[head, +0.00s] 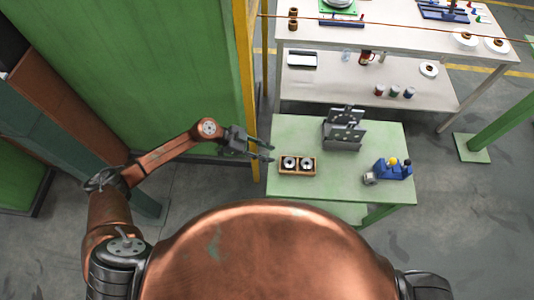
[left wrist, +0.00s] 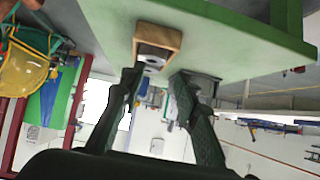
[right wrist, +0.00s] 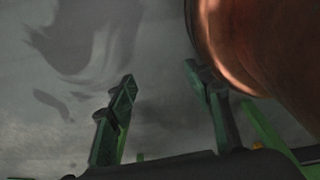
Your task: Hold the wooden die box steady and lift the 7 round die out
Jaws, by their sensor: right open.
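The wooden die box (head: 298,173) sits on the green table near its front left corner. Two round metal dies sit in it side by side, a left one (head: 289,162) and a right one (head: 307,163). I cannot read which is the 7 round die. My left gripper (head: 271,154) is open and empty, just left of the box and apart from it. In the left wrist view the box (left wrist: 158,36) shows end-on past the open fingers (left wrist: 157,76). My right gripper (right wrist: 160,74) is open and empty over the floor, away from the box; the head view does not show it.
On the green table (head: 385,140) stand a grey metal stand (head: 343,130) at the back and a blue device (head: 393,170) on the right. A yellow post (head: 246,70) and green panel are close beside my left arm. The table front middle is clear.

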